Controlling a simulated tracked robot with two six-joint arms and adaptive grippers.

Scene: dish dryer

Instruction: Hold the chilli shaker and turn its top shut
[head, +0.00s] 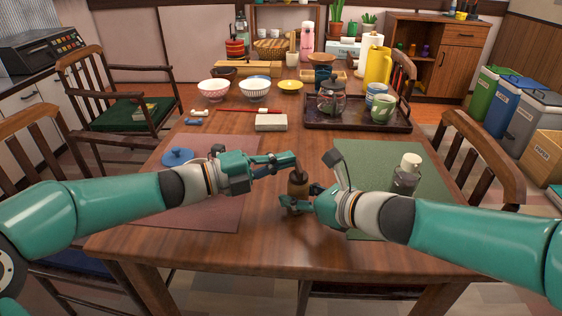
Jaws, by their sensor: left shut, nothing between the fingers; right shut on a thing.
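The chilli shaker (298,187) is a small brown bottle with a darker top, upright near the front middle of the wooden table. My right gripper (299,201) comes in from the right and is shut on the lower part of its body. My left gripper (286,161) is shut and empty, just above and beside the shaker's top.
A dark tray (330,123) with mugs and a jar stands behind. The table front is clear.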

